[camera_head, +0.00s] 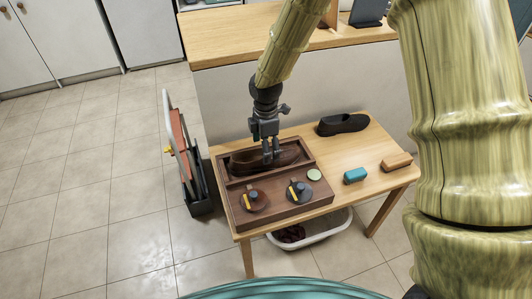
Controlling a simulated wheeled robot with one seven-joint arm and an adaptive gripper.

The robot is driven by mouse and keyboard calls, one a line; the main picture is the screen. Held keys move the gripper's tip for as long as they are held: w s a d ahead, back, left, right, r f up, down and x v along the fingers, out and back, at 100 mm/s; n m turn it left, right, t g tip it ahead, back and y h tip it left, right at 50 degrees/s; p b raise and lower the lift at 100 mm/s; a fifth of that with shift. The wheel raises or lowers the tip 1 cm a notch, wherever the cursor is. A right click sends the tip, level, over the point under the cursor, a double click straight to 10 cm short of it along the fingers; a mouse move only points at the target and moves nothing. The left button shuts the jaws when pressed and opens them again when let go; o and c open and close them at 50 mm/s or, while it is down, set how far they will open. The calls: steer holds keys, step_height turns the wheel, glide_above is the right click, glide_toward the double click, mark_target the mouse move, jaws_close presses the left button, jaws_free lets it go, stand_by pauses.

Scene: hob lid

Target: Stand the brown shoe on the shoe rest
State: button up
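A brown shoe (247,164) lies lengthwise in the long rear compartment of a dark wooden box (300,211) on the small table. My gripper (271,158) points straight down over the shoe's right half, with its two fingers side by side and a narrow gap between them. The fingertips overlap the shoe in the view; I cannot tell whether they touch or grip it. A black shoe (342,124) stands on the bare table to the right, behind. I cannot clearly identify a separate shoe rest; the shoe's underside is hidden by the box.
A white basin (315,233) is below.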

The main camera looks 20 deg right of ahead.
step_height(320, 180, up, 8)
steer(key=shift+p, duration=0.35)
stand_by(1.2)
